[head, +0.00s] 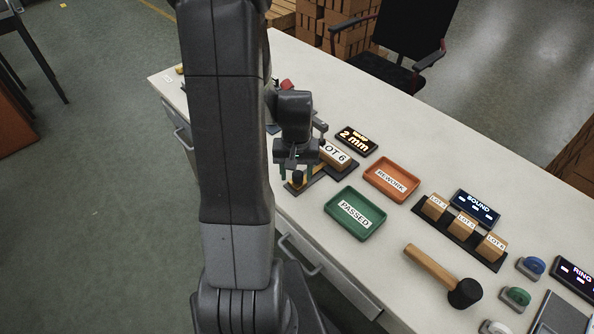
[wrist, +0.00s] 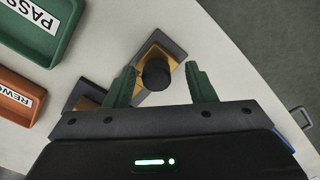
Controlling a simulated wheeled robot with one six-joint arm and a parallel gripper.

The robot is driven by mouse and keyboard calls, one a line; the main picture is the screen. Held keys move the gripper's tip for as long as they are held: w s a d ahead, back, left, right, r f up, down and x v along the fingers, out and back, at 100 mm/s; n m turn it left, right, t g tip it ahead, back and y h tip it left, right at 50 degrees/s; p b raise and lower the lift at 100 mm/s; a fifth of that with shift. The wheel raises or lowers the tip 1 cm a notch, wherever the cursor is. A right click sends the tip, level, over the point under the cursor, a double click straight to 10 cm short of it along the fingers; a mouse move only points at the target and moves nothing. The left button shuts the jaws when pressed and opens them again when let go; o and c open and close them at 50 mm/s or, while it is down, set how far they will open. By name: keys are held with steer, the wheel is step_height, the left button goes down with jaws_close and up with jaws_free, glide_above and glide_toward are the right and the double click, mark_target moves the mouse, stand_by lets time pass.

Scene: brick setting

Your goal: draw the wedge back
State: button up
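My gripper (head: 297,165) hangs over a dark fixture (head: 325,182) near the table's front edge. In the wrist view my gripper (wrist: 158,75) is open, with one green finger on each side of a round black knob (wrist: 156,74). The knob stands on a tan-orange piece, which looks like the wedge (wrist: 147,55), in the dark fixture. In the head view the knob (head: 298,179) shows just below the fingers. Whether the fingers reach down to the knob's height I cannot tell. A brick marked LOT 6 (head: 336,155) sits at the fixture's far end, partly hidden by the gripper.
A display reading 2 mm (head: 357,140) stands behind the brick. A green PASSED tray (head: 334,207) and an orange REWORK tray (head: 411,177) lie to the right. Beyond are a mallet (head: 432,267), a rack (head: 462,238) of bricks and a SOUND display (head: 475,208).

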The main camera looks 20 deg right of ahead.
mark_target(296, 174)
step_height(296, 174, up, 14)
steer(key=p, duration=0.1)
stand_by(0.5)
steer(key=shift+f, duration=0.2)
step_height(296, 174, down, 13)
steer(key=shift+f+b, duration=0.2)
steer(key=shift+b, duration=0.3)
steer(key=shift+w+d+f, duration=0.1)
steer(key=shift+w+d, duration=0.15)
steer(key=shift+d, duration=0.35)
steer(key=shift+w+d, duration=0.25)
steer(key=shift+d, duration=0.3)
